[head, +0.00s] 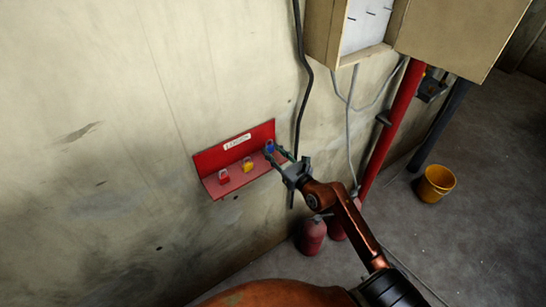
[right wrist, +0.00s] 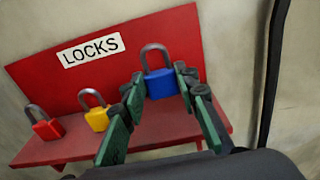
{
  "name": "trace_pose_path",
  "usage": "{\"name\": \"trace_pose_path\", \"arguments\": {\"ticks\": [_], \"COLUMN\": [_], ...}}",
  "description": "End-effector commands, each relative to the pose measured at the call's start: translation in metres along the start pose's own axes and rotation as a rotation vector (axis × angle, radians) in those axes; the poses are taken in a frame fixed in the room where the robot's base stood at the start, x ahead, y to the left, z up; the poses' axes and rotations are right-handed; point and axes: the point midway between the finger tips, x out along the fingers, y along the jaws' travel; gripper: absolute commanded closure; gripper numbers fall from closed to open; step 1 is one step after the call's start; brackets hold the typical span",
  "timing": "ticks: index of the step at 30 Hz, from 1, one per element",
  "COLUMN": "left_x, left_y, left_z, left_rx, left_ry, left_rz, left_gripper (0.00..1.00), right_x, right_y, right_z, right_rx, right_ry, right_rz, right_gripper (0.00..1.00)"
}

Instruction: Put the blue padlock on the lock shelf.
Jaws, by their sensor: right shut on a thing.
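The blue padlock (head: 269,146) is at the right end of the red lock shelf (head: 245,179), close to its back panel. In the right wrist view the blue padlock (right wrist: 161,85) is upright, with its grey shackle on top. My right gripper (head: 276,155) reaches in from the right and is shut on the blue padlock, one green finger on each side. The padlock is over the shelf board; I cannot tell whether its base touches it. My left gripper is not in view.
A yellow padlock (right wrist: 97,118) and a red padlock (right wrist: 45,127) stand left of the blue one on the shelf. A black cable (head: 301,80) runs down the wall just right of the shelf. An open cabinet (head: 322,30) hangs above right. Red extinguishers (head: 312,237) stand below.

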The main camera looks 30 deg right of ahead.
Motion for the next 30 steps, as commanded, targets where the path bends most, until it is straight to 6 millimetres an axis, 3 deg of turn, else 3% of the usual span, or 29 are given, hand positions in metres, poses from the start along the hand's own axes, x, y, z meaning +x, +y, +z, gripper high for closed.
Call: {"name": "trace_pose_path", "arguments": {"ticks": [6,18,19,26,30], "left_x": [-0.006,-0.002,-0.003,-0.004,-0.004], "left_y": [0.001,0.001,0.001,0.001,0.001], "left_z": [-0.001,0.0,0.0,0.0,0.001], "left_rx": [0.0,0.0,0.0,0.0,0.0], "left_ry": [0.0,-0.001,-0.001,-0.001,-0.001], "left_rz": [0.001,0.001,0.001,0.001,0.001], "left_gripper": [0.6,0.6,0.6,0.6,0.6], "right_x": [0.002,0.002,0.002,0.002,0.002], "right_y": [0.0,0.0,0.0,0.0,0.0], "right_z": [-0.027,-0.034,-0.033,-0.033,-0.033], "right_rx": [-0.002,0.001,0.0,0.0,0.0], "right_ry": [0.001,0.0,0.001,0.001,0.001], "right_rz": [0.0,0.0,0.0,0.0,0.0], "right_gripper": [0.98,0.98,0.7,0.54,0.54]}}
